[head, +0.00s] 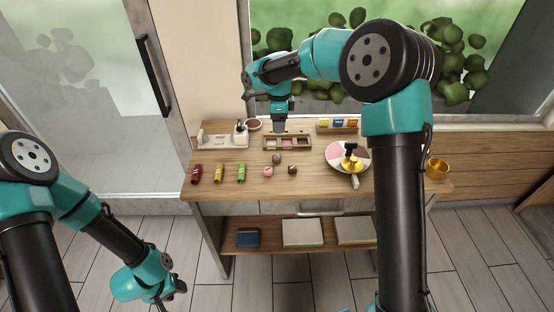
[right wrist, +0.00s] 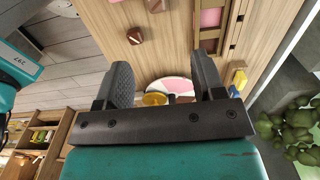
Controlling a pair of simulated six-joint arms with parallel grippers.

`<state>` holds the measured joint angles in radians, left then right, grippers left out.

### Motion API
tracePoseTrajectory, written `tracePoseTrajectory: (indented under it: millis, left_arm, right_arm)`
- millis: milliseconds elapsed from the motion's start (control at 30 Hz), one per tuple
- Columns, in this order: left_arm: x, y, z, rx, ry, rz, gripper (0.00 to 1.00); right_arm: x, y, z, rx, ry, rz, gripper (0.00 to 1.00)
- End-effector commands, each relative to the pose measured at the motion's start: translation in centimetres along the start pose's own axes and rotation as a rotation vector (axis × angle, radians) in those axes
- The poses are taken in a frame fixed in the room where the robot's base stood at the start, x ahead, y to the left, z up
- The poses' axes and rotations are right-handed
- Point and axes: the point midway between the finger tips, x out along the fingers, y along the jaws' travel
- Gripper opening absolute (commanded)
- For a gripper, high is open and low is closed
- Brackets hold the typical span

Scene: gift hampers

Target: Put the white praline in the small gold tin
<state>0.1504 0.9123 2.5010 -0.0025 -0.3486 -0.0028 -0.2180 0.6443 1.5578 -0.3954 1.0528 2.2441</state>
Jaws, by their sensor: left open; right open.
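No plainly white praline can be made out. Loose pralines lie mid-table in the head view: a brown one (head: 277,158), a pink one (head: 268,171) and a dark one with a pale-marked top (head: 292,170). One brown praline with a pale top mark (right wrist: 135,36) shows in the right wrist view. A small round gold container (head: 437,168), apparently the tin, stands at the table's right end. My right gripper (head: 279,128) is open and empty above the back of the table, by the compartment tray (head: 287,149). My left gripper (head: 177,291) is open, low in front of the table's left side.
A round sectored plate (head: 335,157) with a black and gold item on it stands right of the tray. Wrapped rolls (head: 219,173) line the left. A white stand (head: 215,141) and a holder of coloured pieces (head: 337,126) are at the back.

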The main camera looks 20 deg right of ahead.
Motion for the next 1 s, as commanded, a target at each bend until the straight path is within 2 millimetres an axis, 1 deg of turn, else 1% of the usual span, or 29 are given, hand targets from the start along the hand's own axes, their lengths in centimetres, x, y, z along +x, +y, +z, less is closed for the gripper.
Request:
tracePoseTrajectory:
  millis: [33,100,400,533,600,700,1000]
  left_arm:
    - [0.0,0.0,0.0,0.000,0.000,0.000,0.43]
    - [0.0,0.0,0.0,0.000,0.000,0.000,0.43]
    - [0.0,0.0,0.0,0.000,0.000,0.000,0.43]
    - [0.0,0.0,0.0,0.000,0.000,0.000,0.43]
    - [0.0,0.0,0.0,0.000,0.000,0.000,0.43]
    - [0.0,0.0,0.0,0.000,0.000,0.000,0.43]
    - [0.0,0.0,0.0,0.000,0.000,0.000,0.43]
  right_arm:
    - [1.0,0.1,-0.1,-0.001,0.002,0.004,0.63]
    - [2.2,0.1,0.0,-0.002,0.003,0.004,0.63]
    - [7.3,0.1,-0.1,-0.001,0.002,0.003,0.63]
    - [9.2,0.1,0.0,-0.001,0.001,0.003,0.63]
    - [9.9,0.1,0.0,-0.001,0.001,0.002,0.63]
    - [10.3,0.1,0.0,-0.001,0.001,0.000,0.63]
    - [10.4,0.1,0.0,-0.001,0.000,0.000,0.63]
